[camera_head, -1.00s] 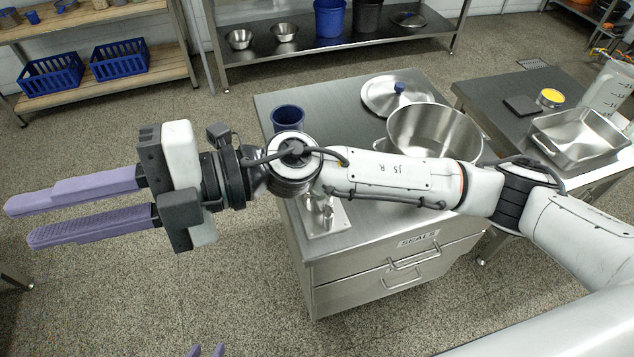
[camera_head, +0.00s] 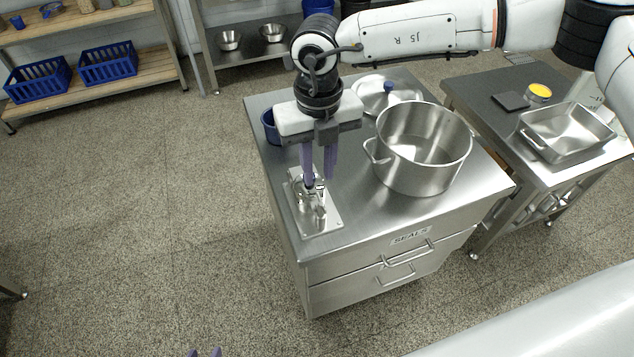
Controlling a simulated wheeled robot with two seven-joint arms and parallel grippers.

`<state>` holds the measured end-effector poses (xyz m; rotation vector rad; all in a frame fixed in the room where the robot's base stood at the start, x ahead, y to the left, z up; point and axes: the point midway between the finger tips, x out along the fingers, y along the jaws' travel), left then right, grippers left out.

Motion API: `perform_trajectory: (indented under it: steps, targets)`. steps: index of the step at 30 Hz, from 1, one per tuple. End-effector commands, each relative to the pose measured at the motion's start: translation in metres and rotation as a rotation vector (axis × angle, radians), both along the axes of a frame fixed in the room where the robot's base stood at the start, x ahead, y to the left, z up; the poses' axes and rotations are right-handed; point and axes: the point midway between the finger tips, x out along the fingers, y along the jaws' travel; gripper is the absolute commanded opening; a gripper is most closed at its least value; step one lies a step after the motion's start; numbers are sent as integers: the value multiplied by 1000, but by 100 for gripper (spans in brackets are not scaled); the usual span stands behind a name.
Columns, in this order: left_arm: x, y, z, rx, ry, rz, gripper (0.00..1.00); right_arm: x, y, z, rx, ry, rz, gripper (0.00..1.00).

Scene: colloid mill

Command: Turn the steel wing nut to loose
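A small steel fixture on a flat steel plate (camera_head: 329,220) stands at the front left of the cabinet top. The steel wing nut (camera_head: 313,188) appears to be at the top of this fixture, small and partly covered by my fingers. My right gripper (camera_head: 317,182) points down over the fixture. Its two purple fingers are apart, with their tips close to the wing nut; whether they touch it cannot be told.
A large steel pot (camera_head: 423,175) stands right of the fixture. A lid with a blue knob (camera_head: 388,86) and a blue cup (camera_head: 270,127) stand behind. A side table holds a steel tray (camera_head: 566,150). The floor to the left is clear.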

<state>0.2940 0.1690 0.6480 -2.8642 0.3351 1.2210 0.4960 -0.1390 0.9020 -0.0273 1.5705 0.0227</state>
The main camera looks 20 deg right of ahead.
Motion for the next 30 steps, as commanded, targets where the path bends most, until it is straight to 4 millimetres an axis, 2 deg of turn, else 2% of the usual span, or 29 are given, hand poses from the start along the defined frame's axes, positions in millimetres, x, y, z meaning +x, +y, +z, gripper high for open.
perform_trajectory:
  steps: [3, 10, 20, 24, 30]
  targets:
    - [0, 0, 4, 0, 0, 0, 31, -1, 1, -22, 0, 2, 2, 22]
    - [0, 0, 6, 1, 0, 1, 31, 0, 1, -49, 2, 0, 2, 22]
    - [0, 0, 6, 1, 0, 1, 31, 0, 1, -53, 2, 0, 2, 22]
    - [1, 0, 6, 1, 0, 1, 31, 0, 1, -53, 3, 0, 2, 2]
    - [1, 0, 6, 0, -2, 1, 31, 0, 1, -53, 3, 0, 3, 0]
